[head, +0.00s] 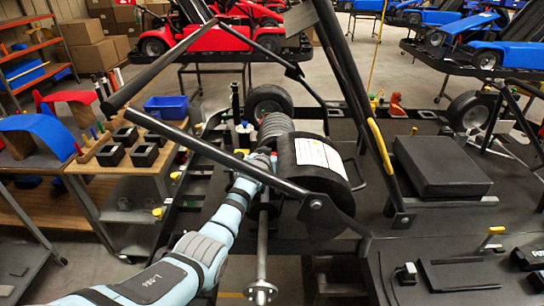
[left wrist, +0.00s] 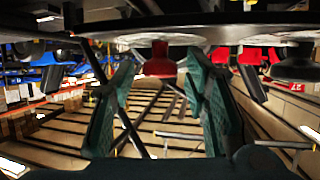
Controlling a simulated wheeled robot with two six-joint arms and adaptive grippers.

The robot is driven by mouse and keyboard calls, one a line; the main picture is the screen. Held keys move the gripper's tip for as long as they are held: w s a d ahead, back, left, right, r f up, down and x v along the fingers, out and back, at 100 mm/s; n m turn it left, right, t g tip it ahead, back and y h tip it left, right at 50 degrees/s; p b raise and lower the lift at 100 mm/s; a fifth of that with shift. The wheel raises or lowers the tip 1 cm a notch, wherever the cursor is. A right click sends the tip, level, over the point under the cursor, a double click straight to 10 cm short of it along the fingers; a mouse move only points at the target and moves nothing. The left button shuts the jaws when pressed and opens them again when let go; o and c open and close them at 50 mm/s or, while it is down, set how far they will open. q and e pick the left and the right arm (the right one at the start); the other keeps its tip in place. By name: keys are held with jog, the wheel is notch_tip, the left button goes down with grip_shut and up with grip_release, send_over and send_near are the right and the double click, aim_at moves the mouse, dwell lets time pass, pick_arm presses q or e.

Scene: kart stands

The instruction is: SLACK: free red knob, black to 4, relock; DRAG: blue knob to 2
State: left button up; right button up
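In the left wrist view the red knob (left wrist: 160,60) hangs under a pale round plate (left wrist: 215,38). My left gripper (left wrist: 159,77) has its two green fingers apart, one on each side of the red knob. I see a gap between the knob and each finger. A dark knob (left wrist: 294,64), likely the black one, hangs under the plate's right end, clear of the fingers. In the head view my left arm reaches to the near side of the black drum (head: 308,165); its fingers are hidden there. I cannot make out the blue knob. My right gripper is not in view.
Dark frame bars (head: 225,157) cross above my left forearm. A steel shaft with a flanged end (head: 260,290) stands out close to its right. A wooden bench (head: 85,165) with black bins and a blue tray (head: 166,106) stands at left. A black seat pad (head: 440,165) lies at right.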

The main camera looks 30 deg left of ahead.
pick_arm(q)
jog(key=v, duration=1.2)
